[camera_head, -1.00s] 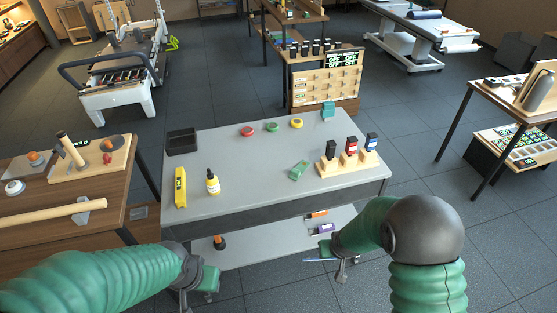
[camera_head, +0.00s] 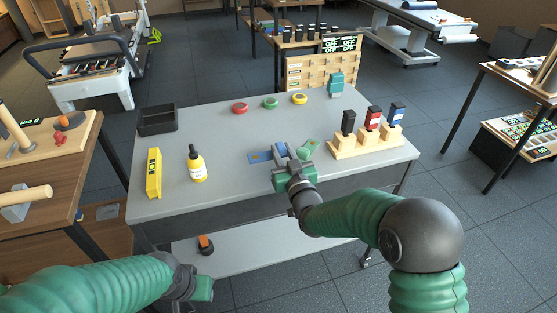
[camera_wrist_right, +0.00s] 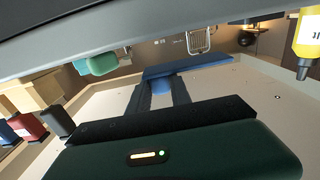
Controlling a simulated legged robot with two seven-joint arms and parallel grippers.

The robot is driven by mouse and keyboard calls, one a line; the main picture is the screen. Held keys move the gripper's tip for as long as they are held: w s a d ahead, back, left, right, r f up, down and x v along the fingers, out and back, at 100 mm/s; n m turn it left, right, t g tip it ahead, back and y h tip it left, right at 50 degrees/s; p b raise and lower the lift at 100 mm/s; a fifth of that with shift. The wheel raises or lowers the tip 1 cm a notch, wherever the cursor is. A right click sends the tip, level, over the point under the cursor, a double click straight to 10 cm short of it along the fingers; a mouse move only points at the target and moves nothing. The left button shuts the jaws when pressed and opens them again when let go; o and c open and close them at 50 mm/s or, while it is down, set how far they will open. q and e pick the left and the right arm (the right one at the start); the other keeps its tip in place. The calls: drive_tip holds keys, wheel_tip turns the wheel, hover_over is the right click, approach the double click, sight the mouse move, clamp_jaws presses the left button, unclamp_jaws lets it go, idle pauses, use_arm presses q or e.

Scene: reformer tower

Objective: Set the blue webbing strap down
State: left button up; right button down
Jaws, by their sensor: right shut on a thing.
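The blue webbing strap (camera_head: 258,157) is a short flat blue piece over the front middle of the grey table (camera_head: 225,130). My right gripper (camera_head: 283,155) is shut on it. In the right wrist view the strap (camera_wrist_right: 205,60) crosses the tips of the dark fingers (camera_wrist_right: 162,92) of that gripper. I cannot tell whether the strap touches the tabletop or hangs just above it. My left gripper (camera_head: 198,290) is low in front of the table, left of centre, and its fingers are hard to make out.
A green piece (camera_head: 308,148) lies just right of my right gripper. A wooden block with black, red and blue items (camera_head: 362,143) stands further right. A yellow bottle (camera_head: 196,165), a yellow level (camera_head: 154,172) and a black tray (camera_head: 157,121) are left. Tabletop between is clear.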

drive_tip(key=f, duration=0.3)
drive_tip(key=f+b, duration=0.1)
drive_tip(key=shift+d+f, duration=0.15)
drive_tip(key=shift+d, duration=0.1)
drive_tip(key=c, duration=1.2)
unclamp_jaws()
drive_tip(key=shift+a+f, duration=0.1)
drive_tip(key=shift+a, duration=0.05)
drive_tip(key=shift+o, duration=0.2)
